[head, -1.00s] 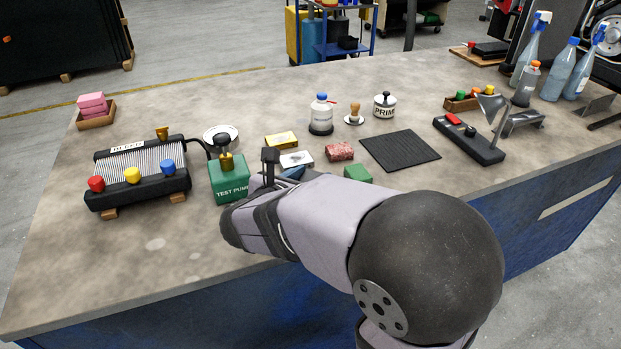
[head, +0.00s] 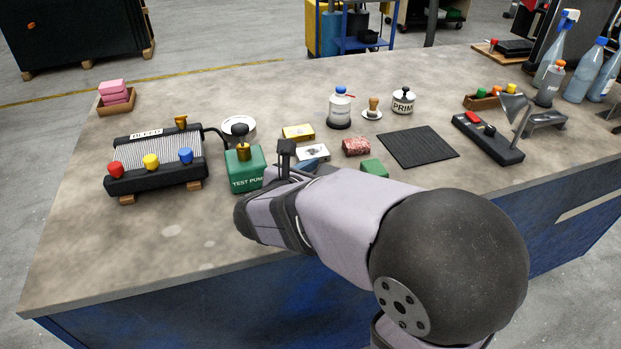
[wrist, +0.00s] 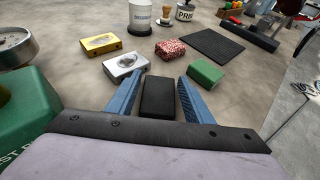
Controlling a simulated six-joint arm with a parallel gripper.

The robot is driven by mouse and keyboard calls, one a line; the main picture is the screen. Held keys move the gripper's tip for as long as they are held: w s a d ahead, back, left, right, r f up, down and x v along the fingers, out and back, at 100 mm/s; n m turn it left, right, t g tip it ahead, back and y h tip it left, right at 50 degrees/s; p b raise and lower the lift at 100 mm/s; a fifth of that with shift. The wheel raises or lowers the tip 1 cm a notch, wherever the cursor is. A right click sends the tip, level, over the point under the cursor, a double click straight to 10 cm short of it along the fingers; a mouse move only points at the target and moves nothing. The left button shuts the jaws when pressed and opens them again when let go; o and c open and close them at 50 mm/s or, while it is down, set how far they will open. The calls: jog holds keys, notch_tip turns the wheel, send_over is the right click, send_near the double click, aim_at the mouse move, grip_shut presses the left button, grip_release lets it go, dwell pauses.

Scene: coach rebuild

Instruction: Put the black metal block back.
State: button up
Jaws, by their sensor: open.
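The black metal block (wrist: 158,97) is in the wrist view, between the two blue fingers of my gripper (wrist: 157,88). The fingers stand open, one on each side, with a narrow gap to the block. I cannot tell whether it rests fully on the bench. In the head view my arm hides the block, and only a bit of a blue finger of my gripper (head: 308,165) shows.
A yellow block (wrist: 102,43), a silver-white block (wrist: 124,64), a red speckled block (wrist: 170,48) and a green block (wrist: 205,73) lie just beyond. The green test pump (head: 246,172) stands close left. A black ribbed mat (head: 418,147) lies bare to the right.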

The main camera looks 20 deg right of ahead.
jog(key=p+v, duration=0.1)
jog(key=v, duration=1)
jog(key=shift+s+a+r, duration=0.15)
jog(key=shift+s, duration=0.05)
